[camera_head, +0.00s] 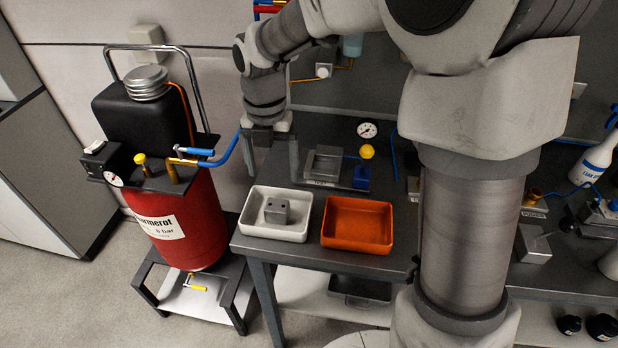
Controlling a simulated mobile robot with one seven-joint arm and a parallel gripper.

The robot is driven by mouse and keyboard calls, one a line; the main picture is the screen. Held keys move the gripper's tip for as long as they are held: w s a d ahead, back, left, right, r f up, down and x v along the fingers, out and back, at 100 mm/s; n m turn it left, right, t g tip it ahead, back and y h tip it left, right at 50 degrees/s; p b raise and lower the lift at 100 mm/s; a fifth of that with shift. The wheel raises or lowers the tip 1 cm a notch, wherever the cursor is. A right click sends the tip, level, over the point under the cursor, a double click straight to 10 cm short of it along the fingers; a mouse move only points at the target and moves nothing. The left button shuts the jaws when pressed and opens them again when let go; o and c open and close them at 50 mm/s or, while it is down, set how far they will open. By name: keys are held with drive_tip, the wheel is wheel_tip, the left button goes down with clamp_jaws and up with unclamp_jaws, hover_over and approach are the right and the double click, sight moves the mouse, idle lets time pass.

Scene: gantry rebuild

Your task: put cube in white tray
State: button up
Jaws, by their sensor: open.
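A grey cube (277,211) with dark dots on it lies inside the white tray (257,233), resting on its floor. The white tray sits at the left front corner of the dark table. My gripper (272,172) is above and behind the white tray, pointing down. Its fingers are apart with nothing seen between them, and it does not touch the cube.
An orange tray (357,246) stands just right of the white tray. Behind it are a metal fixture (322,166), a blue block (362,177), a yellow ball (367,151) and a gauge (367,130). A red tank (180,222) with pipes stands left of the table.

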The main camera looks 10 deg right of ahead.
drive_tip(key=s+d+r+m+t, duration=0.2)
drive_tip(key=s+m, duration=0.4)
drive_tip(key=m, duration=0.4)
drive_tip(key=s+d+r+m+t, duration=0.1)
drive_tip(key=s+d+r+m, duration=0.4)
drive_tip(key=m, duration=0.6)
drive_tip(key=s+d+r+m+t, duration=0.2)
drive_tip(key=s+d+m, duration=0.3)
drive_tip(key=m, duration=0.6)
drive_tip(key=shift+s+d+r+t, duration=0.3)
drive_tip(key=shift+s+r, duration=0.35)
drive_tip(key=shift+s, duration=0.7)
